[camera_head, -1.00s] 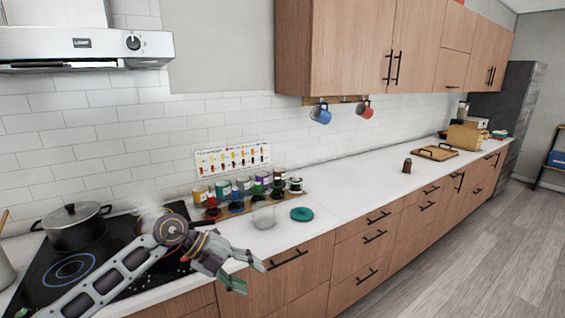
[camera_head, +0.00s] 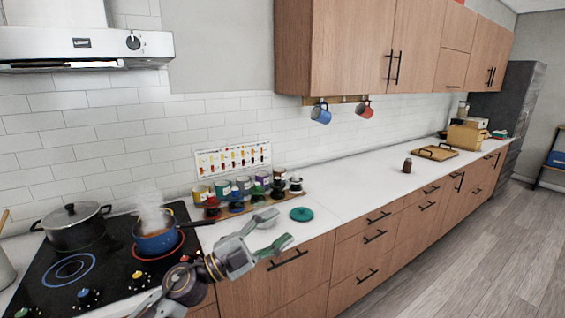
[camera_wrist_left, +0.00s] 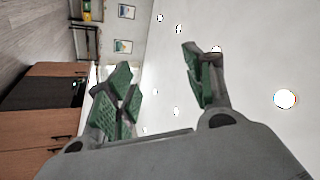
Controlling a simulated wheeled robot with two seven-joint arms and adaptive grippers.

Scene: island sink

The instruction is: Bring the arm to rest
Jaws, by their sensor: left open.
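My left gripper (camera_head: 278,230) is open and empty in the head view. My left arm comes in from the bottom, in front of the stove's right side. My right gripper is not in view.
A steaming blue pot (camera_head: 157,238) stands on a stove burner, handle to the right. A lidded dark pot (camera_head: 75,230) is behind left. Jars (camera_head: 243,186) line a rack by a teal lid (camera_head: 301,214).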

